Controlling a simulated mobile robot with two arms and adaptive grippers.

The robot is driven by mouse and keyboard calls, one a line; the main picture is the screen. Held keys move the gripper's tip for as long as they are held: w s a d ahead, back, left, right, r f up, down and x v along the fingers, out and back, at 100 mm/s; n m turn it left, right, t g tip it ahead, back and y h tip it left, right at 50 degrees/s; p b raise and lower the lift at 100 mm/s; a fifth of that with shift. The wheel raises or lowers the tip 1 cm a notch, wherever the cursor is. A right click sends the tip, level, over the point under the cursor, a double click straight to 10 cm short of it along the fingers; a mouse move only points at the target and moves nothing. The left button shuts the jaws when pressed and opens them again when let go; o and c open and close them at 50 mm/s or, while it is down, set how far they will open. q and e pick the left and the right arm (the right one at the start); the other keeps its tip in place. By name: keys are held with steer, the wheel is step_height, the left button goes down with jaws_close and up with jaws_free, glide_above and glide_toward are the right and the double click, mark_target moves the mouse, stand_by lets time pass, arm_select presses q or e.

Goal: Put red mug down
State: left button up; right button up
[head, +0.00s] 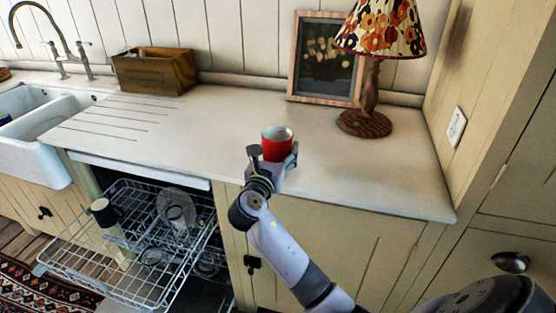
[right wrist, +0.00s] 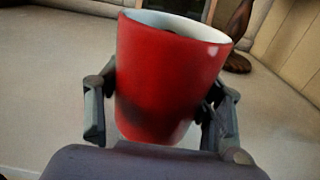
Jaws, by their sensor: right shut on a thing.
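The red mug (head: 276,146) is upright, with a white inside, over the front part of the pale countertop (head: 220,125). My right gripper (head: 274,160) is shut on the mug, with one finger on each side of it. In the right wrist view the mug (right wrist: 170,80) fills the middle between the two fingers of my right gripper (right wrist: 160,110). I cannot tell whether the mug's base touches the countertop. My left gripper is not in view.
A lamp (head: 368,122) and a framed picture (head: 325,58) stand behind the mug. A wooden box (head: 154,72) and a white sink (head: 40,120) are at the left. An open dishwasher rack (head: 135,255) with dishes juts out below. The countertop around the mug is clear.

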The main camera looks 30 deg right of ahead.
step_height(320, 180, down, 3)
steer(key=shift+r, duration=0.2)
steer(key=o, duration=1.6)
steer(key=shift+f, duration=0.1)
steer(key=shift+c, duration=0.2)
steer(key=v, duration=1.2)
steer(key=shift+b, duration=0.3)
